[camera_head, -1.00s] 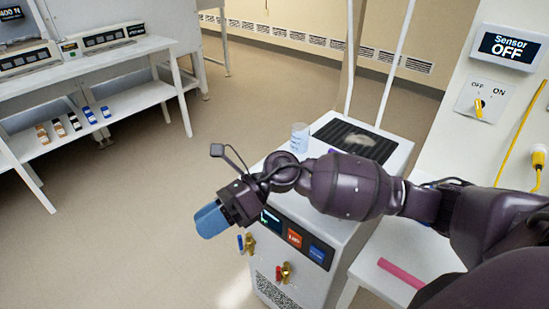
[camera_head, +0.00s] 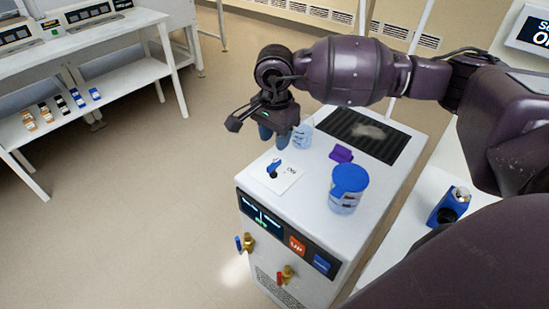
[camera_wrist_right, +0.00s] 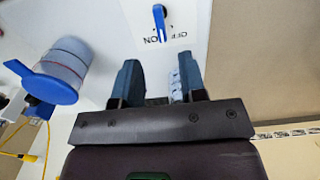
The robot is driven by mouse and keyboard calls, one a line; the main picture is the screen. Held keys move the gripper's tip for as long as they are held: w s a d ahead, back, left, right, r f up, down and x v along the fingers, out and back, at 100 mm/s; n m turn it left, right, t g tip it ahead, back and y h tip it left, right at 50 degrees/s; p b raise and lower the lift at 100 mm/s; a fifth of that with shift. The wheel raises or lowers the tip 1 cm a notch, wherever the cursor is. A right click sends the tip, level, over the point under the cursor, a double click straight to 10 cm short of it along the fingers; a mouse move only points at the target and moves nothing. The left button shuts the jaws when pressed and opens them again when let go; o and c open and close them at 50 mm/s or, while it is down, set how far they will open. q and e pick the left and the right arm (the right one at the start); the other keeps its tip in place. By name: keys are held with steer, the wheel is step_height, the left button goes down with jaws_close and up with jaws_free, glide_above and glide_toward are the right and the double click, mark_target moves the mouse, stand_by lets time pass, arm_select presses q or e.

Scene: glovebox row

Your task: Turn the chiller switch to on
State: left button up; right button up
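The chiller (camera_head: 310,207) is a white box with a dark front panel. Its switch, a small blue lever (camera_head: 273,166), stands on a white plate on the chiller's top, left of an ON label. The lever also shows at the top of the right wrist view (camera_wrist_right: 160,20), near OFF and ON lettering. I cannot tell which mark it points at. My right gripper (camera_head: 275,138) hangs above and just behind the switch, fingers down. In the right wrist view its fingers (camera_wrist_right: 158,70) are apart with the lever beyond them, not touching it. My left gripper is out of view.
On the chiller's top stand a blue-lidded jar (camera_head: 345,190), a purple object (camera_head: 341,153), a clear beaker (camera_head: 302,136) close to my right gripper, and a dark grille (camera_head: 365,135). Valves (camera_head: 285,275) stick out in front. A blue item (camera_head: 447,207) sits on the right bench.

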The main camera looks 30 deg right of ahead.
mark_target(275, 162)
step_height(275, 162, down, 8)
steer(key=shift+r, duration=0.1)
stand_by(0.4)
jaws_close()
